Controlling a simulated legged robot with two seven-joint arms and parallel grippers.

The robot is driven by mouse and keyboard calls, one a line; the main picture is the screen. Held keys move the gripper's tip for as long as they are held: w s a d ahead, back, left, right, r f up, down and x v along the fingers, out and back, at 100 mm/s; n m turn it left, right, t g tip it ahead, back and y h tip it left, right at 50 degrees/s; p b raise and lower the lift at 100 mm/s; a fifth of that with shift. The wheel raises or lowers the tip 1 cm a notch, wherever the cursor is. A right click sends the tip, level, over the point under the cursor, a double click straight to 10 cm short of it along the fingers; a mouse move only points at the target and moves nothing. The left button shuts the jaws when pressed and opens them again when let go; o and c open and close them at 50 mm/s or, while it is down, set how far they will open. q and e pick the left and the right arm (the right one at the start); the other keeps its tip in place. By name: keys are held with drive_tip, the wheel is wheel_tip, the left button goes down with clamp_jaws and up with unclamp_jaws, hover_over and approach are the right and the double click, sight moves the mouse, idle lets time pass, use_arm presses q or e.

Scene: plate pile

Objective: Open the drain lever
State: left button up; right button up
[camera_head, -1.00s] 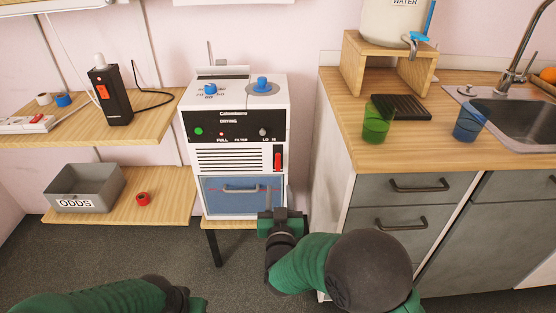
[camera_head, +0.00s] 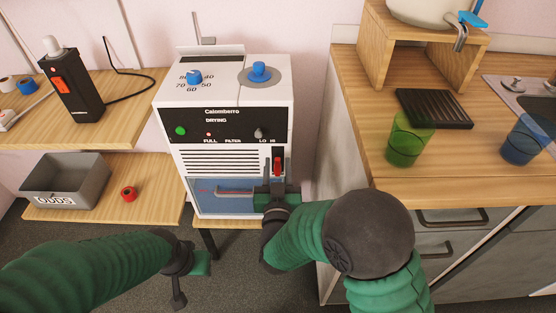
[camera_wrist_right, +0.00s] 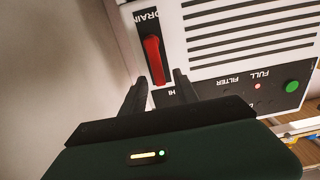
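The drain lever (camera_head: 277,165) is a red handle in a dark slot at the lower right of the white drying machine's front (camera_head: 225,125). In the right wrist view the red lever (camera_wrist_right: 154,60) shows beside a partly cut-off "DRAIN" label. My right gripper (camera_head: 277,188) is just below the lever in the head view. In the wrist view its two dark fingers (camera_wrist_right: 159,88) are apart, with the lever's end near the gap; I cannot tell whether they touch it. My left gripper (camera_head: 188,268) hangs low, left of the machine's front; its opening is unclear.
A blue drawer with a handle (camera_head: 225,193) lies below the vents, partly hidden by my right gripper. The wooden counter (camera_head: 370,130) with a green cup (camera_head: 408,140) stands close at the right. A grey ODDS bin (camera_head: 68,182) sits on the left shelf.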

drive_tip(key=shift+c, duration=0.8)
clamp_jaws()
